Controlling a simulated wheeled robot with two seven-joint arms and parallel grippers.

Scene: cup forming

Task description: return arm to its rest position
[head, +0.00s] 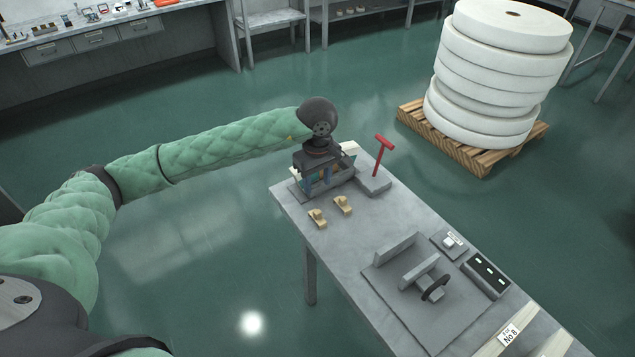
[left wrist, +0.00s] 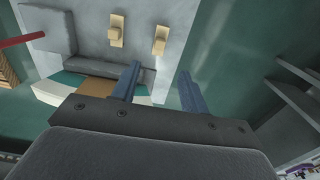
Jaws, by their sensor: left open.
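My left arm (head: 215,143), in a green quilted sleeve, reaches out from the left in the head view. Its left gripper (head: 322,178) points down over the far left end of the grey table (head: 325,250), at a grey open box (head: 346,178) with coloured contents. In the left wrist view the two blue-grey fingers of the gripper (left wrist: 160,78) are apart, with nothing seen between them. The box, with teal, tan and white pieces (left wrist: 90,88), lies beside and partly behind the fingers. Whether the fingers touch it is hidden. My right gripper is not in view.
A red T-handle (head: 383,149) stands on a grey block beside the box. Two small wooden pieces (head: 317,218) (head: 343,204) lie nearer. A grey fixture with a black wheel (head: 435,288) and a control box (head: 486,274) stand further right. Large white rolls (head: 490,85) sit on a pallet behind.

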